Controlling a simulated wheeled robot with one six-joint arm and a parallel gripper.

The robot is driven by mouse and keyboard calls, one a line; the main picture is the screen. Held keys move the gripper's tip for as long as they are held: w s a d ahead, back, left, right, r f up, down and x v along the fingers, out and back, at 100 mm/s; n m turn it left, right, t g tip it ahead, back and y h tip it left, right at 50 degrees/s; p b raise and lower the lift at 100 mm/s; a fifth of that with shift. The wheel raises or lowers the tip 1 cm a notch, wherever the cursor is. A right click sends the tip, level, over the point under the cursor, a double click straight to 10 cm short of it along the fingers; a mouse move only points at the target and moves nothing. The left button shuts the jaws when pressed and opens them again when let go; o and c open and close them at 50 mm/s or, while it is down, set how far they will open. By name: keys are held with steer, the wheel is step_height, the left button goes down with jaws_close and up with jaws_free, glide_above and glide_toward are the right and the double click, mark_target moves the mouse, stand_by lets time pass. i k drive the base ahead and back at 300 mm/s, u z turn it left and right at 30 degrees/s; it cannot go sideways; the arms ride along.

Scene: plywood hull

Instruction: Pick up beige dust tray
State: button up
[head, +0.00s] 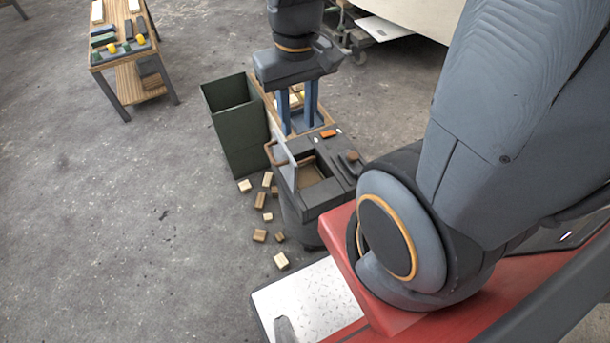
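A dark grey box-shaped machine (338,186) stands on the floor at the centre. Its top has a square opening, and a tan-beige surface (311,173) shows inside it. This may be the beige dust tray, but I cannot tell for sure. A light grey flap (286,162) stands tilted at the opening's left side. My gripper (299,124) points down above and behind the machine, with two blue fingers set apart. I see nothing held between them. The exact height of the fingertips over the surface behind is unclear.
A dark green bin (231,125) stands left of the machine. Several wood blocks (260,200) lie on the floor beside it. A wooden workbench (128,58) with small items stands at the upper left. The floor at left is clear. A pale panel (383,28) lies at the top.

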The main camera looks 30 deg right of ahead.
mark_target(309, 174)
steer(key=k, duration=1)
steer(key=z, duration=1.65)
steer(key=i, duration=1.2)
steer(key=u, duration=1.2)
